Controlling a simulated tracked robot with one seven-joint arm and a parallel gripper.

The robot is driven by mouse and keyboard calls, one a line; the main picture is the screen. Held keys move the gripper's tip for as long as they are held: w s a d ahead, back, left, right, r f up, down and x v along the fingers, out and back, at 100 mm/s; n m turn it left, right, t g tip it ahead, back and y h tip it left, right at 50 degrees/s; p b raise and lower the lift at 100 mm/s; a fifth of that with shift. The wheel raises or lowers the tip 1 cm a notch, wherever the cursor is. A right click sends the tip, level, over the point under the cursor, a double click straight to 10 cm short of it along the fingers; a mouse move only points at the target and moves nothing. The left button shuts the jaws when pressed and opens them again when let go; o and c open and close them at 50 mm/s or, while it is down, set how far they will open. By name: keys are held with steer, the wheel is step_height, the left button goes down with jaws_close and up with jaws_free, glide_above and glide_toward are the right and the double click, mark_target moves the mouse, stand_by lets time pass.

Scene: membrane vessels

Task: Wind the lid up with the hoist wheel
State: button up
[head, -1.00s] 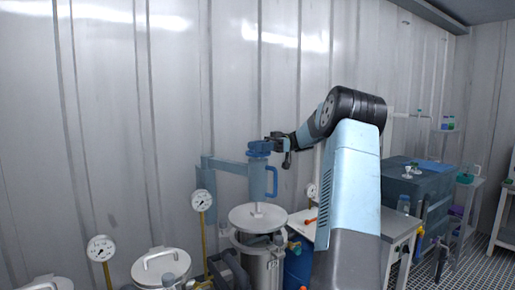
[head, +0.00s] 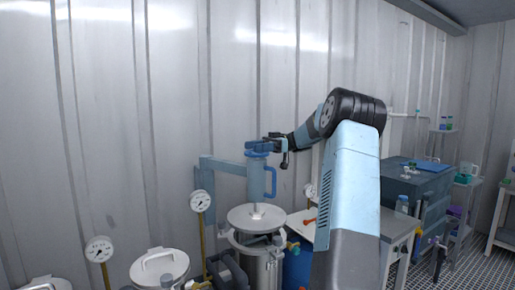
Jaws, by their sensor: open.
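The lid (head: 257,217), a round pale metal disc, hangs level below the blue hoist (head: 256,180). A gap shows between it and the open steel vessel (head: 262,266). The hoist has a blue arm running left and a blue handle loop on its right side. My gripper (head: 266,147) is at the top of the hoist, where the wheel would be. It is open. The wheel is not clearly distinguishable from the gripper, and I cannot tell whether they touch.
Two dial gauges (head: 200,201) (head: 99,249) stand on yellow posts. Another lidded vessel (head: 160,267) is at the lower left. A bench (head: 395,222) with a dark blue box (head: 405,182) is at right. The corrugated wall is close behind the hoist.

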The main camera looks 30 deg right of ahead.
steer(key=d, duration=1.3)
steer(key=shift+w+d, duration=0.4)
steer(key=shift+w, duration=0.05)
steer(key=shift+o, duration=0.3)
